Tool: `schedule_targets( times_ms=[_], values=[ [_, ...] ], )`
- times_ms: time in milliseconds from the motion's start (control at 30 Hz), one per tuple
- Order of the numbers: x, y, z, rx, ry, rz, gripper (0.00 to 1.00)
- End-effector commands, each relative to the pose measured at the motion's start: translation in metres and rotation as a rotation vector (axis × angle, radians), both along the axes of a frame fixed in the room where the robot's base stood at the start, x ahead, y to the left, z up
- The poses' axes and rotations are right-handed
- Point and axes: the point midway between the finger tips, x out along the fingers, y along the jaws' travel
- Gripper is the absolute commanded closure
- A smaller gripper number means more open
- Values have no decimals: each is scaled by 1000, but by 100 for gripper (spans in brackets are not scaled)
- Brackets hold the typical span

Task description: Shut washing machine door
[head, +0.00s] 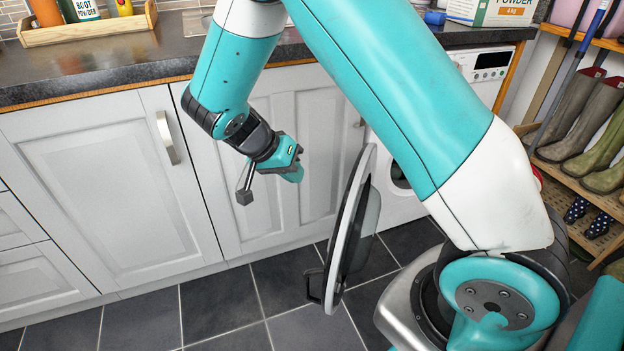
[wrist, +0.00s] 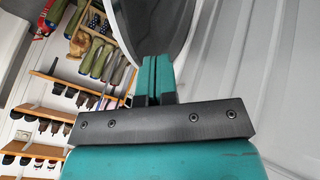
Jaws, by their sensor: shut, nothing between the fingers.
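The washing machine (head: 487,62) is white and stands under the counter, largely hidden behind my arm. Its round door (head: 350,232) is swung wide open, seen nearly edge-on, with a pale rim, dark glass and a dark latch piece low on its left edge. My gripper (head: 294,173) is shut and empty, left of the door in front of the cupboards. In the wrist view, the closed teal fingers (wrist: 156,78) point toward the door's rim (wrist: 178,55). I cannot tell whether they touch it. The drum opening is mostly hidden by my arm.
Grey cupboard fronts (head: 110,180) with a handle (head: 167,137) lie left and behind my gripper. The dark worktop (head: 120,70) overhangs them. A wooden boot rack (head: 590,183) with several wellies stands at right. The tiled floor (head: 215,308) at front left is clear.

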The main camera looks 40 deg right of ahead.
Motion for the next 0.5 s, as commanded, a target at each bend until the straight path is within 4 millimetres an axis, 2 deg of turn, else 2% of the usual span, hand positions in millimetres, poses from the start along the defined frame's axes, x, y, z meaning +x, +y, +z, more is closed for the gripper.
schedule_targets(
  times_ms=[400, 500],
  values=[
    [-14, -49, -73, 3, 5, -2, 100],
    [-24, -59, -76, 5, 4, 0, 100]
  ],
)
